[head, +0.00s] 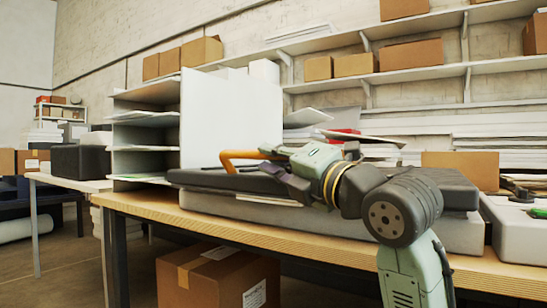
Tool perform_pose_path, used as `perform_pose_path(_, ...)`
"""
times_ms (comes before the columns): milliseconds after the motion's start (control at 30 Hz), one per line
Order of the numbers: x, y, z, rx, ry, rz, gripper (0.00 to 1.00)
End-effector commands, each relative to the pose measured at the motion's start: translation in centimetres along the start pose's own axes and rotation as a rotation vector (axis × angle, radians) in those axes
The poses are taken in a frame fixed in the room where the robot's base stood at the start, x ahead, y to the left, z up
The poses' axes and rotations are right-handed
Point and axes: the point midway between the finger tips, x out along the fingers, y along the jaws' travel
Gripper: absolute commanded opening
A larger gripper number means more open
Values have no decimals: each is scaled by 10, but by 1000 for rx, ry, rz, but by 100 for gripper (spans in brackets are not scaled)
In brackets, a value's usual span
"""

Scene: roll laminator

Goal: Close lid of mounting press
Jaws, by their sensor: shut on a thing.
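The mounting press stands on the wooden workbench, with a light grey base (225,205) and a dark, flat lid (205,180). The lid lies low and nearly level over the base; I cannot tell whether it is fully down. A pale sheet edge shows between them near the front. An orange handle (238,155) rises from the lid. My gripper (272,163) reaches in from the right and is shut on the handle's right part. My wrist and arm hide the middle of the press; the lid's right part shows behind them.
The workbench (150,208) has a bare strip along its front edge. A paper rack (145,130) with a tall white panel (230,122) stands behind left. Another grey machine (515,225) sits at the right. A cardboard box (220,280) is under the bench.

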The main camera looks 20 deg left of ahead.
Motion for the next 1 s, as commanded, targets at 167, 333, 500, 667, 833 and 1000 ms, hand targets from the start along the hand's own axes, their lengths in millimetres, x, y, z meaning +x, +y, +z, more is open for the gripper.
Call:
perform_pose_path(167, 1, -8, -7, 2, 17, -16, 17)
perform_pose_path(333, 1, -8, -6, 3, 15, -15, 29)
perform_pose_path(500, 1, -6, -4, 3, 12, -14, 36)
perform_pose_path(667, 1, -6, -3, 4, 10, -13, 36)
perform_pose_path(833, -6, -6, -2, 4, 6, -13, 36)
perform_pose_path(1000, -34, -6, -1, 2, 4, -13, 36)
